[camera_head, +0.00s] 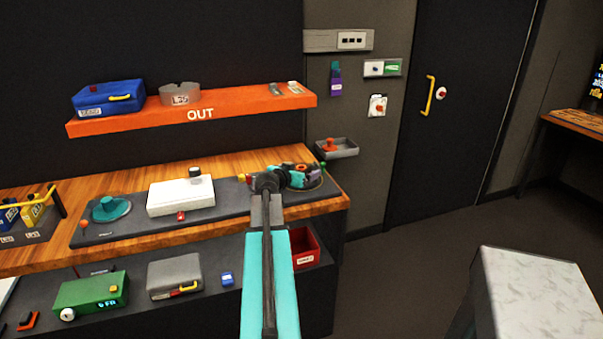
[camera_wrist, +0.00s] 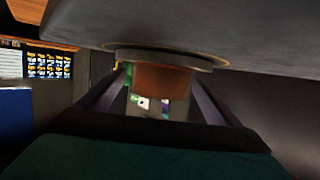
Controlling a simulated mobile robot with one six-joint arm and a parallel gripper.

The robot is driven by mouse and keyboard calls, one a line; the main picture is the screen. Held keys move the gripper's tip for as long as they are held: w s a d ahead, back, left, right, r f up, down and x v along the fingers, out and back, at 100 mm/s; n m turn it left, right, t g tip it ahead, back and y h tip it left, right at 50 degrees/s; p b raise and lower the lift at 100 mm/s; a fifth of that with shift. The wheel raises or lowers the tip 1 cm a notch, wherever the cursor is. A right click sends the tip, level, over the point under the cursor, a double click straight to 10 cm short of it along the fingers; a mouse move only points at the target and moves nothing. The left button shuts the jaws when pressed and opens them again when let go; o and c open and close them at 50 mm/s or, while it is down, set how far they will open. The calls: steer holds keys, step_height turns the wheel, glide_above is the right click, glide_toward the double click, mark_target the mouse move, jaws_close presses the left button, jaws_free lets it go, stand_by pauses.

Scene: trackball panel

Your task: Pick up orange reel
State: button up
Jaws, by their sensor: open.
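In the wrist view, the orange reel (camera_wrist: 165,80) shows as a short orange-brown cylinder beneath a wider round rim, against a grey surface. My gripper (camera_wrist: 160,88) is open, with one finger on each side of the reel. I cannot tell whether either finger touches it. In the head view, my gripper (camera_head: 301,177) is low over the right end of the dark mat on the wooden bench. Orange parts (camera_head: 300,167) show just behind it, and my gripper partly hides them.
The mat also holds a white box (camera_head: 181,196) and a teal trackball piece (camera_head: 110,209). An orange shelf (camera_head: 225,108) marked OUT hangs above. A grey wall tray (camera_head: 338,149) is just right of the bench. Below is a red bin (camera_head: 306,249).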

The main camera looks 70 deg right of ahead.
stand_by(0.4)
steer(key=c, duration=1.2)
steer(key=shift+r, duration=0.1)
